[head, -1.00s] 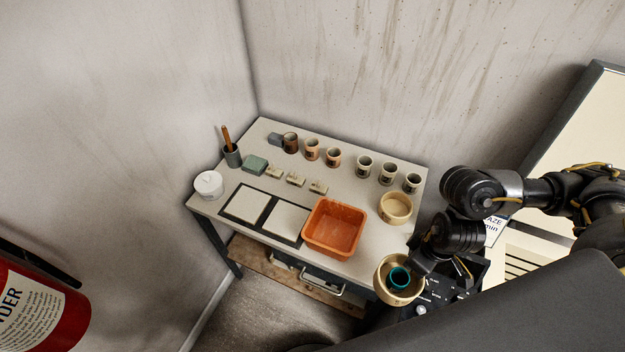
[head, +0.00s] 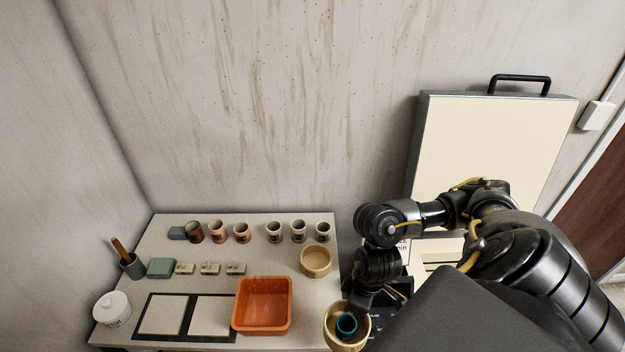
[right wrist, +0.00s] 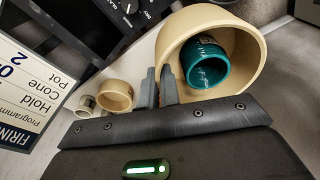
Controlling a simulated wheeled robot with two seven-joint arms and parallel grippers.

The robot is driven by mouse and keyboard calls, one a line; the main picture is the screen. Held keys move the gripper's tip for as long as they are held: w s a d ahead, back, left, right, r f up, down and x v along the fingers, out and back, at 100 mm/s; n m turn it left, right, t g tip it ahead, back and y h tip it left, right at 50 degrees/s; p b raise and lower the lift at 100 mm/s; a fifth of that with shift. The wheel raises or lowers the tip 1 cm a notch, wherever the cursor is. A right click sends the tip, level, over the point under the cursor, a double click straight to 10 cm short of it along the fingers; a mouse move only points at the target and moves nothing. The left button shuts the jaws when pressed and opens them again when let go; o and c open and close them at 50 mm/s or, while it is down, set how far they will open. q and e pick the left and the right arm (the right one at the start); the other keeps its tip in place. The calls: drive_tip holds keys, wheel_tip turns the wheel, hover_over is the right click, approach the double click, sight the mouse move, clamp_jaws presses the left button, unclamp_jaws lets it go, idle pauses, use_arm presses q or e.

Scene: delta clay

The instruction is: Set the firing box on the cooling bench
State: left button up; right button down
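The firing box looks to be the round cream tub (head: 329,322) at the bench's front right corner in the head view; a teal cup (head: 346,323) sits inside it. My right gripper (head: 361,303) is at its rim. In the right wrist view the gripper (right wrist: 160,88) has one finger on each side of the wall of the tub (right wrist: 247,68), closed on it, with the teal cup (right wrist: 206,62) inside. The bench (head: 190,270) bears pots and tools. Whether the tub touches anything below is unclear. My left gripper is out of view.
An orange bin (head: 263,306) and a second cream tub (head: 316,261) stand nearby on the bench. Several cups (head: 274,232) line its back. Two pale tiles (head: 162,314) lie front left. A raised lid (head: 480,140) stands right. A firing sign (right wrist: 22,85) shows in the wrist view.

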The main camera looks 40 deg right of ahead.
drive_tip(key=w+f+b, duration=0.1)
drive_tip(key=w+f, duration=0.2)
drive_tip(key=w, duration=0.1)
drive_tip(key=w+d+f+b, duration=0.1)
drive_tip(key=w+f, duration=0.1)
drive_tip(key=w, duration=0.1)
drive_tip(key=w+f+b, duration=0.1)
drive_tip(key=w+f, duration=0.2)
drive_tip(key=w, duration=0.1)
drive_tip(key=shift+w+d+f, duration=0.3)
drive_tip(key=shift+w, duration=0.05)
drive_tip(key=shift+w+f+b, duration=0.15)
drive_tip(key=shift+f+b, duration=0.2)
drive_tip(key=shift+b, duration=0.05)
drive_tip(key=shift+f, duration=1.45)
drive_tip(key=shift+f, duration=0.1)
drive_tip(key=c, duration=2)
unclamp_jaws()
drive_tip(key=o, duration=0.4)
